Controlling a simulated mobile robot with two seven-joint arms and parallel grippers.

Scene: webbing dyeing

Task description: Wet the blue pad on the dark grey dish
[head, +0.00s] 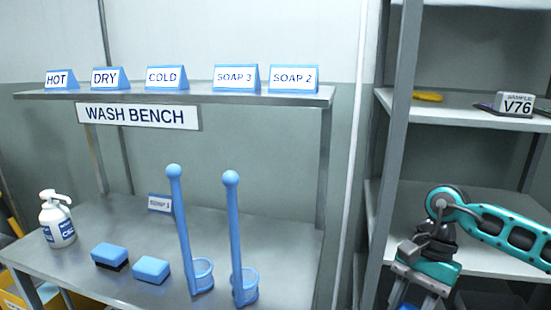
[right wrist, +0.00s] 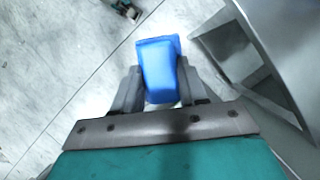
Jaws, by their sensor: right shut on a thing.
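My right gripper (head: 418,298) is low at the right of the head view, in front of the shelf rack and right of the bench. In the right wrist view its two fingers (right wrist: 158,88) are shut on a blue block-like pad (right wrist: 157,62), held above the pale floor. Two other blue blocks lie on the metal bench, one with a black underside (head: 110,256) and one beside it (head: 152,269). I see no dark grey dish in either view. My left gripper is not in view.
The wash bench (head: 110,222) holds a white pump bottle (head: 57,222), a small soap sign (head: 160,204) and two tall blue handled baskets (head: 202,275). Blue signs stand on its upper shelf (head: 215,99). The rack's grey post (head: 392,120) stands between bench and my right arm.

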